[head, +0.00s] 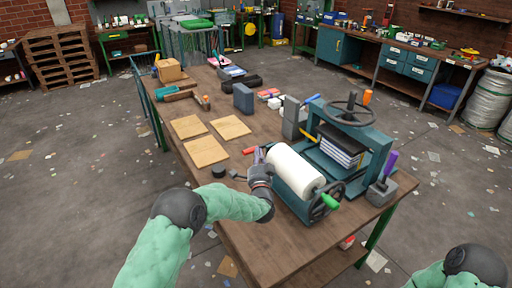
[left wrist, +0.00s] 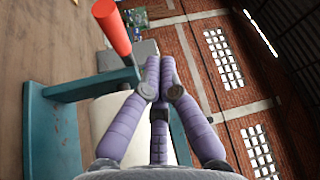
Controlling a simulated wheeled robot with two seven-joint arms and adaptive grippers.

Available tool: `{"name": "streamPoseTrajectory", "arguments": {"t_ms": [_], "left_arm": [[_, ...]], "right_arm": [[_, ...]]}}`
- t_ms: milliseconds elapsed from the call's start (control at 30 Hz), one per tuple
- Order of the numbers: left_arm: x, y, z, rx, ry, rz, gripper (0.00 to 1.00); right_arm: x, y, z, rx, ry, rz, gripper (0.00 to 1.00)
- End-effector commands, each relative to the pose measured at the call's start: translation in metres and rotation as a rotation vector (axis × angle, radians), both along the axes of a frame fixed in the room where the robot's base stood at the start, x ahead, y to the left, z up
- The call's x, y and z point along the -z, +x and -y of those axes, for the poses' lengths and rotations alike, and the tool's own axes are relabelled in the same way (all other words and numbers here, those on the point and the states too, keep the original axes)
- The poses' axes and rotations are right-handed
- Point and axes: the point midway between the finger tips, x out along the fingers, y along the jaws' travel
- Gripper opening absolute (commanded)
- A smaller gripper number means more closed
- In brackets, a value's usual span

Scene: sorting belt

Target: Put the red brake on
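A red handle (left wrist: 112,28) on a thin dark rod shows in the left wrist view, upper left, beside the teal frame (left wrist: 36,125) that holds a white roll (left wrist: 103,112). My left gripper (head: 260,154) is at the left end of the roll. In the left wrist view its purple fingers (left wrist: 160,62) are drawn together with nothing seen between them, apart from the red handle. My right gripper is out of view.
A teal press (head: 347,130) with a handwheel and orange knob stands behind the roll. A green crank handle (head: 330,202) and a purple-handled lever (head: 389,165) are at right. Cardboard sheets (head: 206,151) lie at left.

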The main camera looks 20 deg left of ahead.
Motion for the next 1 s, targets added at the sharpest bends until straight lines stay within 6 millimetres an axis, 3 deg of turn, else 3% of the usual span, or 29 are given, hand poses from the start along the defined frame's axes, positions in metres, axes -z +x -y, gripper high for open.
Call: {"name": "streamPoseTrajectory", "arguments": {"t_ms": [100, 333, 1000], "left_arm": [[0.009, -0.012, 0.017, 0.005, 0.002, 0.0, 0.0], [0.024, -0.029, 0.036, 0.002, 0.001, 0.002, 0.0], [0.029, -0.034, 0.041, 0.0, 0.002, 0.004, 0.0]], "right_arm": [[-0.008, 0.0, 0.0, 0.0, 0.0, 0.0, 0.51], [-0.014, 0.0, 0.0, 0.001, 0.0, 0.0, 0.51], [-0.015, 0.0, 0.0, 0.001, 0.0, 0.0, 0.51]]}}
